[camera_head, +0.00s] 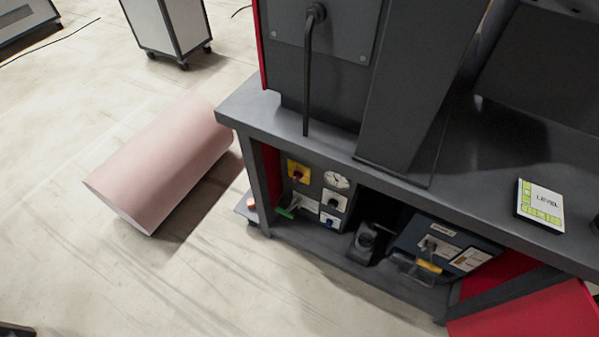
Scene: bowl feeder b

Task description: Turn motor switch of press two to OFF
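A dark control panel (315,188) sits under the bench at its left end. It has a yellow plate with a red rotary knob (297,174), a round white dial (336,180), and two pale plates with dark knobs, an upper one (334,202) and a lower one (330,220). The labels are too small to read, so I cannot tell which knob is the motor switch or how it is set. A dark machine (335,70) with a bent black lever stands on the bench. My gripper is not in view.
The grey bench (470,205) has a lower shelf holding a black device (368,243) and a blue box (445,245). A tablet marked LEVEL (540,205) lies on top. A pink roll (160,160) lies on the floor to the left. The floor in front is clear.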

